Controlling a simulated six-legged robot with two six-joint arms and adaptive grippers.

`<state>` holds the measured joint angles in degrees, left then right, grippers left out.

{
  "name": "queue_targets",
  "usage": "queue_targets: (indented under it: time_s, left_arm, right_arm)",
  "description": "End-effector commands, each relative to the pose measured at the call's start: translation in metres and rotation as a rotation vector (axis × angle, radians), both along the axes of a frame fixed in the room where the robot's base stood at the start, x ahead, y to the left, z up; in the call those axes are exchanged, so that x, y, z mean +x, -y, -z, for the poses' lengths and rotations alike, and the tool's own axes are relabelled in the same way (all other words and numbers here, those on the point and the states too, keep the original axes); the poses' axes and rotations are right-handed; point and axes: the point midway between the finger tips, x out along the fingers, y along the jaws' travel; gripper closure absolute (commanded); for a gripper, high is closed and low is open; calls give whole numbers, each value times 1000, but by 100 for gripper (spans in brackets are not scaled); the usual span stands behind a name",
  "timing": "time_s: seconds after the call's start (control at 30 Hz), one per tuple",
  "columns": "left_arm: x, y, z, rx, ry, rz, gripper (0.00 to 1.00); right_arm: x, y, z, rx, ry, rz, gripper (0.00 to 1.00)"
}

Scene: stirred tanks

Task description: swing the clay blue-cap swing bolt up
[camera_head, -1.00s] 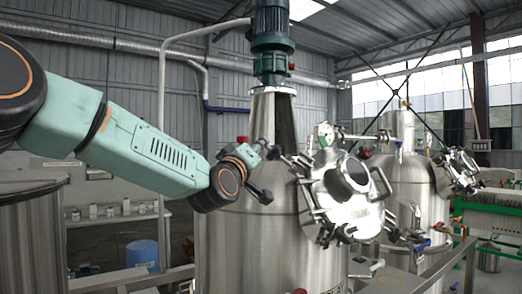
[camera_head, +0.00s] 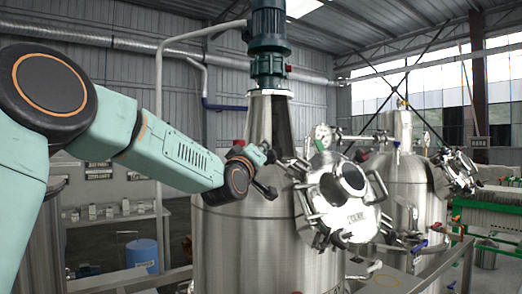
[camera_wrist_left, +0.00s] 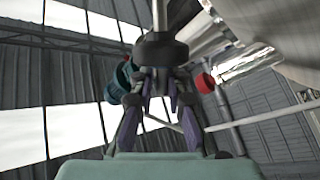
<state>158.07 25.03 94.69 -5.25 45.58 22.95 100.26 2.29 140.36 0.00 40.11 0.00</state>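The steel manway lid (camera_head: 340,205) stands tilted on the front tank, with several swing bolts around its rim. I cannot pick out a clay blue cap on any of them. My left gripper (camera_head: 275,157) is at the lid's upper left, close to the bolts there. In the left wrist view my gripper's fingers (camera_wrist_left: 159,82) converge just below a dark round knob (camera_wrist_left: 161,49) on a metal rod. The fingertips overlap the knob in the picture. I cannot tell whether they grip it. My right gripper is in neither view.
The front steel tank (camera_head: 265,240) carries a green motor (camera_head: 269,40) on a cone. A second tank (camera_head: 395,180) with its own lid stands behind right. A metal frame rail (camera_head: 440,262) is at lower right. A blue drum (camera_head: 142,254) stands at lower left.

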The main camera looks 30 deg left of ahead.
Motion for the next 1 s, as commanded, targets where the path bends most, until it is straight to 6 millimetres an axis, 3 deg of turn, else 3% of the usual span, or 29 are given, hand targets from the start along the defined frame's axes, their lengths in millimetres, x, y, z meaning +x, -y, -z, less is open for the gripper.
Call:
queue_targets:
  time_s: [0.13, 1.0]
  left_arm:
    - [0, 0, 0, 0, 1, -1, 100]
    - [2, 0, -3, 11, 3, -2, 100]
  right_arm:
    - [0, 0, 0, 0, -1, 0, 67]
    - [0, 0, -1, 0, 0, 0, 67]
